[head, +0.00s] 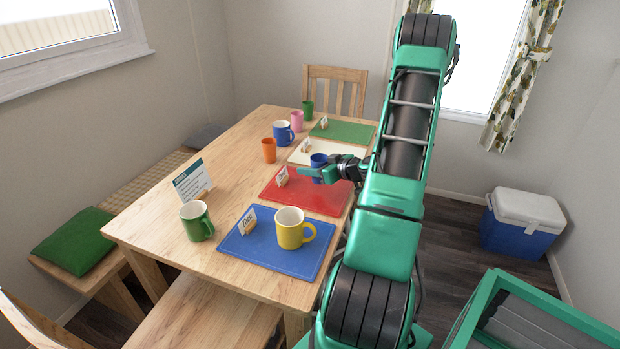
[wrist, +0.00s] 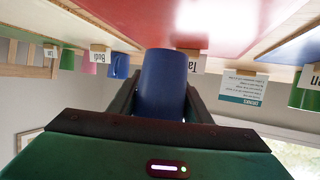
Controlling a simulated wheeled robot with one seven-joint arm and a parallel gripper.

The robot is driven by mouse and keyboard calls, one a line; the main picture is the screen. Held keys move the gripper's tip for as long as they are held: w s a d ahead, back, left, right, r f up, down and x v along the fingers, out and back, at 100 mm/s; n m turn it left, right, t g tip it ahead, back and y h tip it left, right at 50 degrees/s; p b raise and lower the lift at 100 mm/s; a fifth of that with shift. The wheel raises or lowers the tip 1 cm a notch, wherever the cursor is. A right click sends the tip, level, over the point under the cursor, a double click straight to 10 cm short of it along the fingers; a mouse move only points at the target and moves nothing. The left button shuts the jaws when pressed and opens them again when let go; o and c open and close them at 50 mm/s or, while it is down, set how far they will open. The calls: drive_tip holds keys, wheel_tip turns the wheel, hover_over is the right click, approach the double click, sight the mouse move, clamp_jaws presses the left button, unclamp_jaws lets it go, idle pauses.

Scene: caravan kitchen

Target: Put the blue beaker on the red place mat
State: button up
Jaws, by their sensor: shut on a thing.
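The blue beaker (head: 318,166) is between the fingers of my gripper (head: 322,172), which is shut on it. In the wrist view the beaker (wrist: 164,85) fills the space between the two dark fingers. The red place mat (head: 312,198) lies on the table, with a name card (head: 282,176) at its left edge. In the head view the beaker and gripper are over the far part of the red mat. The wrist view, upside down, shows the red mat (wrist: 190,25) beyond the beaker. I cannot tell whether the beaker touches the mat.
A yellow mug (head: 289,232) stands on the blue mat (head: 255,262), nearer than the red one. A cream mat (head: 345,150) and a green mat (head: 345,130) lie beyond. An orange beaker (head: 269,150), a blue mug (head: 282,132) and a green mug (head: 195,225) stand on bare wood.

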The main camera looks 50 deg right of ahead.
sight(311, 186)
wheel_tip(311, 186, down, 4)
drive_tip(key=shift+d+r, duration=0.1)
drive_tip(key=shift+r, duration=0.05)
drive_tip(key=shift+w+f, duration=0.1)
drive_tip(key=shift+f, duration=0.1)
drive_tip(key=o, duration=1.1)
drive_tip(key=shift+f, duration=0.1)
drive_tip(key=shift+c, duration=0.2)
drive_tip(key=v, duration=1.1)
drive_tip(key=shift+s+r, duration=0.4)
drive_tip(key=shift+s, duration=0.1)
